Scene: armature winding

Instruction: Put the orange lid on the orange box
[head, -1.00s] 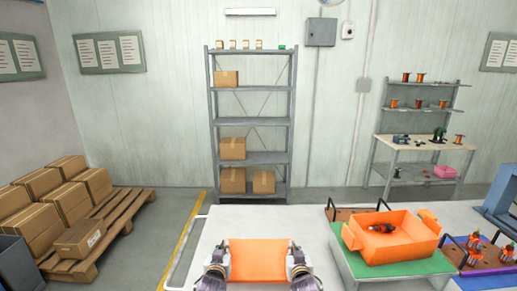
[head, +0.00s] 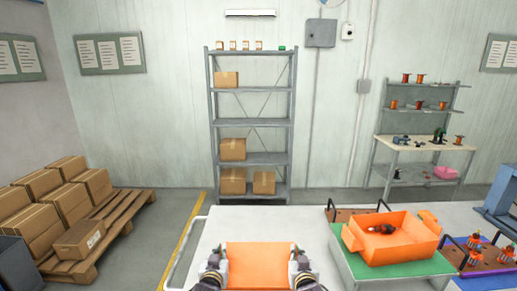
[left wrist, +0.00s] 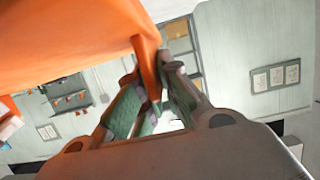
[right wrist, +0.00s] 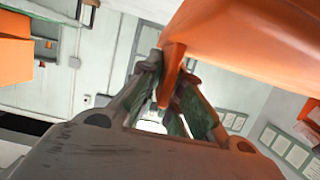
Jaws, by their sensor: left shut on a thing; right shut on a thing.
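The orange lid (head: 258,266) is held level between my two grippers at the front centre of the head view. My left gripper (head: 216,264) is shut on its left edge; the left wrist view shows the lid's rim (left wrist: 146,50) between the fingers. My right gripper (head: 299,263) is shut on its right edge; the right wrist view shows the rim (right wrist: 171,65) between the fingers. The orange box (head: 405,250) stands open on a green mat (head: 375,270) to the right, apart from the lid. A dark part (head: 382,229) lies inside it.
The white table (head: 222,225) is clear around the lid. A brown rack with a handle (head: 352,213) stands behind the box. Another rack with several orange-topped parts (head: 480,255) is right of the box. A blue-grey machine (head: 500,210) is at the far right.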

